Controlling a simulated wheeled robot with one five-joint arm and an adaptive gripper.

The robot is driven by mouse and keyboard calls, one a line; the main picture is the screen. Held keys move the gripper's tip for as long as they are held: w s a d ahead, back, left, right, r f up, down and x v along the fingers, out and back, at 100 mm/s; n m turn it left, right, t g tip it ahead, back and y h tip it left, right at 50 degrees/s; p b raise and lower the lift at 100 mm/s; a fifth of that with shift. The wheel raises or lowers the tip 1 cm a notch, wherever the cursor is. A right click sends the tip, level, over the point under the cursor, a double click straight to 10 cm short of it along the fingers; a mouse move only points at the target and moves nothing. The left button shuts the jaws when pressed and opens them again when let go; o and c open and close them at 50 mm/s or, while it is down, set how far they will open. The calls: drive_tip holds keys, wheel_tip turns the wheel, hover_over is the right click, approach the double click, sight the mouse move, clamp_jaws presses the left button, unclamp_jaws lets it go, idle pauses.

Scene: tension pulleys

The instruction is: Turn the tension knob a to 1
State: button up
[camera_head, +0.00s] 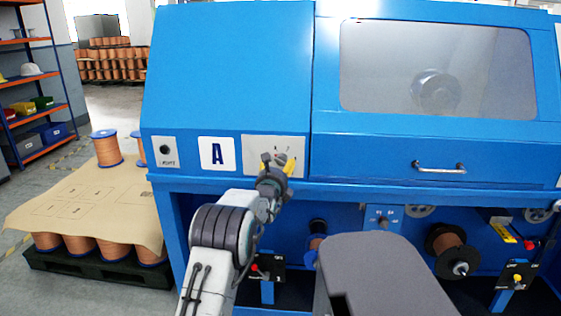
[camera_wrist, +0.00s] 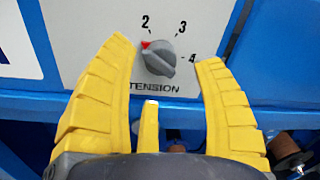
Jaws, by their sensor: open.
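The tension knob (camera_wrist: 158,60) is a grey dial on a light grey plate (camera_wrist: 90,20), labelled TENSION below. Its red pointer faces up and left, a little left of the 2. The 3 and 4 show to its right; no 1 is visible, and my left finger covers the area left of the dial. My gripper (camera_wrist: 166,50) is open, with a yellow finger on each side of the knob, seemingly apart from it. In the head view my gripper (camera_head: 279,166) is in front of the plate (camera_head: 255,143), beside the letter A sign (camera_head: 217,153), and hides much of the knob.
The blue machine (camera_head: 235,65) fills the view ahead, with a closed window cover and handle (camera_head: 440,168) at right. Spools (camera_head: 446,246) and small switch boxes are below its ledge. A pallet (camera_head: 95,265) of copper spools stands left.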

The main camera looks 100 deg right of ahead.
sight(280, 163)
drive_tip(key=shift+p+x, duration=0.35)
drive_tip(key=shift+x, duration=1.6)
drive_tip(key=shift+c, duration=0.4)
drive_tip(key=c, duration=1.1)
